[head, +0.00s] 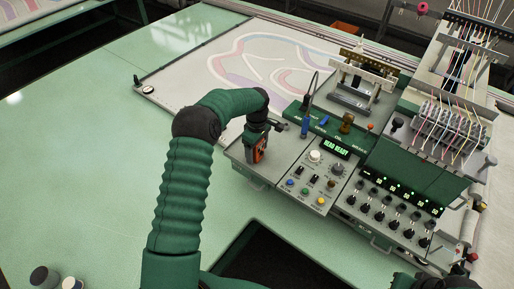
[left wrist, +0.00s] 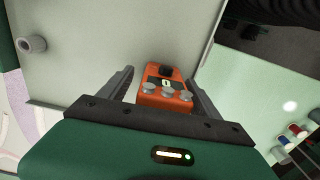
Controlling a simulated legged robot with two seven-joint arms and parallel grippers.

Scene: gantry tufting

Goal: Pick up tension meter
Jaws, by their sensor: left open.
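The tension meter is an orange device with a dark display and several round silver knobs. In the left wrist view the tension meter (left wrist: 164,88) lies between the two dark fingers of my left gripper (left wrist: 163,85). The fingers stand apart, with a gap visible at least on the left side. In the head view the tension meter (head: 260,150) shows as a small orange piece at the left end of the grey console, with my left gripper (head: 259,142) right over it and hiding part of it. My right gripper is not clearly seen.
The console (head: 318,185) has knobs, colored buttons and a lit green display (head: 335,147) just right of the meter. Threaded spools and a needle frame (head: 362,80) rise behind. The green table (head: 90,140) to the left is mostly clear. A dark opening (head: 262,262) lies in front.

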